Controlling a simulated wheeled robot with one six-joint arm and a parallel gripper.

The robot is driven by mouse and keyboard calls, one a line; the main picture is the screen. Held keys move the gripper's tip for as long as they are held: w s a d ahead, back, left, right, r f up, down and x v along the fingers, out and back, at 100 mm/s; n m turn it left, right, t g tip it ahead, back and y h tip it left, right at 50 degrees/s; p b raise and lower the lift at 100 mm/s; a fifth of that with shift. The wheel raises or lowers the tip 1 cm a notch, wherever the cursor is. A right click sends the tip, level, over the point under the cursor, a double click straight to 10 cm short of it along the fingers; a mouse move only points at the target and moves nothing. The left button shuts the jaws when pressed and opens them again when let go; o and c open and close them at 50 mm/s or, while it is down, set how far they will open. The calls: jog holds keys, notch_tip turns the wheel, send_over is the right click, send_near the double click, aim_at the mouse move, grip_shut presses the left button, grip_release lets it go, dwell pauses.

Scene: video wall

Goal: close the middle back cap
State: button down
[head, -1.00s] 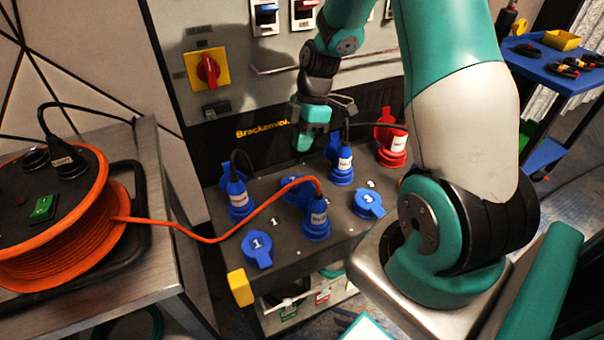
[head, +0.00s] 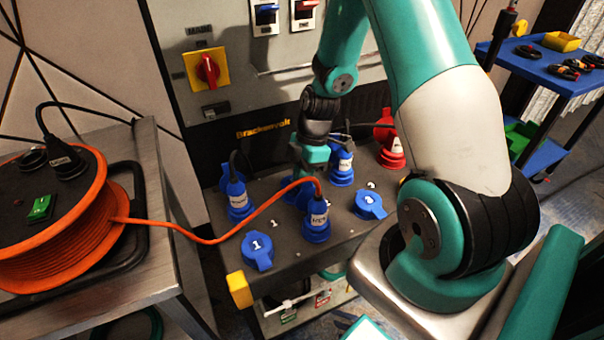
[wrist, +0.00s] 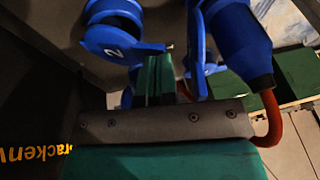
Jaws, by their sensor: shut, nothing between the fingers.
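My gripper (head: 310,168) points down over the middle of the back row of sockets on the dark panel. In the wrist view its teal fingers (wrist: 158,78) are together, with nothing between them. The blue middle back cap (head: 288,192) is partly hidden behind the gripper and cables. In the wrist view a blue round cap marked 2 (wrist: 110,38) is just left of the fingertips. Its edge is close to them; I cannot tell whether they touch. I cannot tell how far the cap is open.
Blue plugs stand at back left (head: 239,200), back right (head: 341,165) and front middle (head: 317,222), the last with an orange cable. Blue caps 1 (head: 257,250) and 3 (head: 370,205) are at the front.

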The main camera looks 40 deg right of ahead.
jog(key=shift+s+a+f+b, duration=0.15)
jog(key=shift+s+f, duration=0.15)
jog(key=shift+f, duration=0.15)
jog(key=shift+s+f+b, duration=0.15)
jog(key=shift+s+f, duration=0.1)
jog(key=shift+f, duration=0.15)
jog(key=shift+r, duration=0.2)
jog(key=shift+r+p, duration=0.95)
jog(key=shift+p, duration=0.05)
notch_tip(320, 180, up, 4)
jog(key=p, duration=0.3)
jog(key=s+d+r, duration=0.2)
jog(key=s+r, duration=0.1)
jog(key=r, duration=0.6)
jog(key=s+d+r+p, duration=0.1)
jog(key=s+d+r, duration=0.1)
jog(key=r, duration=0.7)
jog(key=shift+s, duration=0.8)
